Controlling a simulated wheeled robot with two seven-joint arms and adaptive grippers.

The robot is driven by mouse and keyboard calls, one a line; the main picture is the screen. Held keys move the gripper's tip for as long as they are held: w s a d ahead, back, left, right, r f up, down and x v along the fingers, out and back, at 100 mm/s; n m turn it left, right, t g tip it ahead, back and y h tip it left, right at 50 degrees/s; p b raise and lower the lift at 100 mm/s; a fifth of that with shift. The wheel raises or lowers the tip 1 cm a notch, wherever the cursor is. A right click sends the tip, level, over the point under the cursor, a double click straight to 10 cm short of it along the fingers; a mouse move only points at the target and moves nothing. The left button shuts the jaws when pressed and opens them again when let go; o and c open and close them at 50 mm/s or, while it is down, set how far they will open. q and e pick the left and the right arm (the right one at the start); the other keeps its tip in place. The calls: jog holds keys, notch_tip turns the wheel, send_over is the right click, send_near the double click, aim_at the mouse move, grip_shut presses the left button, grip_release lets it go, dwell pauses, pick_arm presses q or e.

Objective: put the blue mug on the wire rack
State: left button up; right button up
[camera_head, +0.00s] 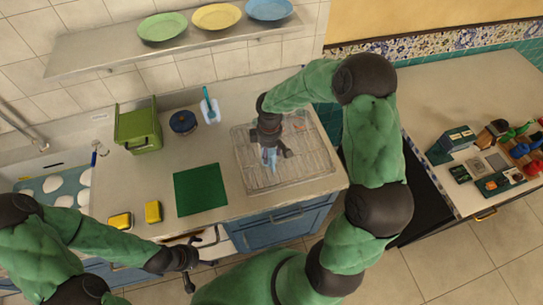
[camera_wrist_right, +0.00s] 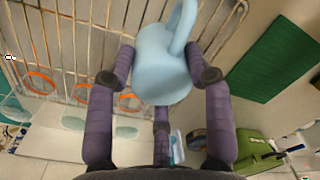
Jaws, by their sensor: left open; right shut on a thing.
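The light blue mug (camera_wrist_right: 163,62) is between the fingers of my right gripper (camera_wrist_right: 163,78), which is shut on it. Its handle points towards the top of the wrist view. In the head view the mug (camera_head: 270,158) is mostly hidden by the gripper (camera_head: 270,148). The wire rack (camera_head: 305,170) lies on the counter below them, and its bars (camera_wrist_right: 60,40) show behind the mug. I cannot tell whether the mug touches the rack. My left gripper (camera_head: 190,265) is open and empty, low in front of the counter.
A green box (camera_head: 138,127), a blue round pot (camera_head: 183,122) and a brush holder (camera_head: 210,108) stand behind. A shelf with plates (camera_head: 216,17) hangs above.

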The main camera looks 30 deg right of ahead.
aim_at(271, 157)
jog(key=shift+w+d+f, duration=0.1)
jog(key=shift+d+f, duration=0.4)
jog(key=shift+f, duration=0.15)
jog(key=shift+w+d+f, duration=0.1)
jog(key=shift+f, duration=1.5)
jog(key=shift+f, duration=0.1)
jog(key=o, duration=1.3)
jog(key=shift+b, duration=0.3)
jog(key=shift+c, duration=0.2)
notch_tip(271, 157, up, 12)
jog(key=shift+w+d+r+p, duration=0.15)
jog(key=shift+p, duration=0.55)
